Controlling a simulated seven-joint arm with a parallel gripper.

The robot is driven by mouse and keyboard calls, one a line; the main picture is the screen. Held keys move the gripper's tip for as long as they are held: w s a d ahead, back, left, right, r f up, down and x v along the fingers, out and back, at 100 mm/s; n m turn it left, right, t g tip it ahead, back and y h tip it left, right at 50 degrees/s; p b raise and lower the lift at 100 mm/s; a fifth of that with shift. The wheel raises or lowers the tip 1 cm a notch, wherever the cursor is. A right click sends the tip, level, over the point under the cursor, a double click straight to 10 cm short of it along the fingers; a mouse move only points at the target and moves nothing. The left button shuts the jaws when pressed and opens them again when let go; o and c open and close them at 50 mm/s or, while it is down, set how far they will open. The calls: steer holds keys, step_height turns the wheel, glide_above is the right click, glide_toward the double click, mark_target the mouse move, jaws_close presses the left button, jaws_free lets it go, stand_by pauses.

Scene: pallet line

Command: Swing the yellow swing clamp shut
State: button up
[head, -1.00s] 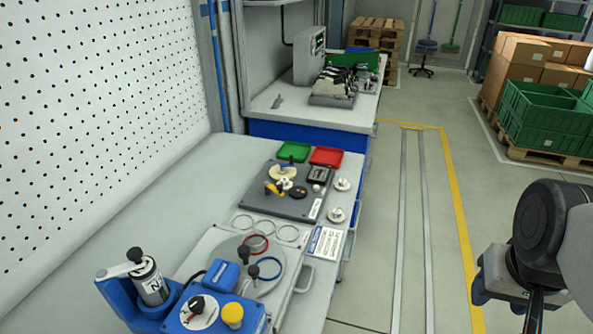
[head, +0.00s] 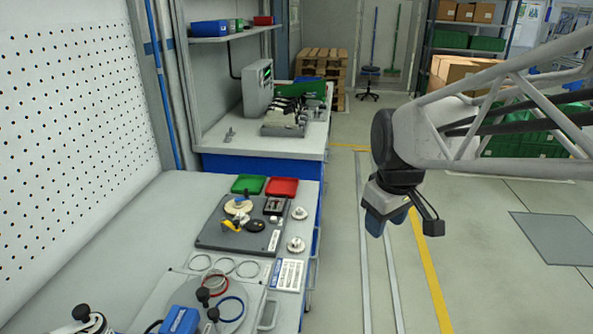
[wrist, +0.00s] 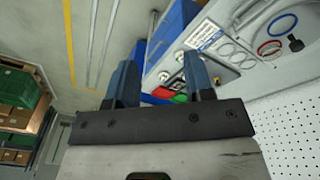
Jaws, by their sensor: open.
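The yellow swing clamp (head: 231,225) sits on a dark grey fixture plate (head: 222,240) on the bench in the head view. It is small there, and I cannot tell its exact swing position. A round cream-coloured part (head: 238,205) is right behind it on the same plate. My gripper (head: 386,224) hangs over the floor to the right of the bench, well apart from the clamp. In the wrist view my gripper (wrist: 161,85) is open, with its two blue fingers apart and nothing between them. The plate shows small beyond the fingers there.
Green (head: 249,184) and red (head: 283,187) trays lie behind the plate. Two metal knobs (head: 297,245) stand at its right. Rings, a label card (head: 288,275) and a blue device (head: 181,320) are nearer. A pegboard wall (head: 70,130) bounds the left. The aisle floor is clear.

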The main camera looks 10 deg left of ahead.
steer(key=w+a+f+n, duration=0.1)
steer(key=w+a+n, duration=0.3)
steer(key=w+a, duration=0.4)
steer(key=n+g, duration=0.2)
steer(key=n, duration=1.1)
glide_above(236, 221)
step_height(236, 221, down, 12)
steer(key=shift+r, duration=0.1)
steer(key=shift+f, duration=3.95)
steer(key=shift+c, duration=0.2)
jaws_close()
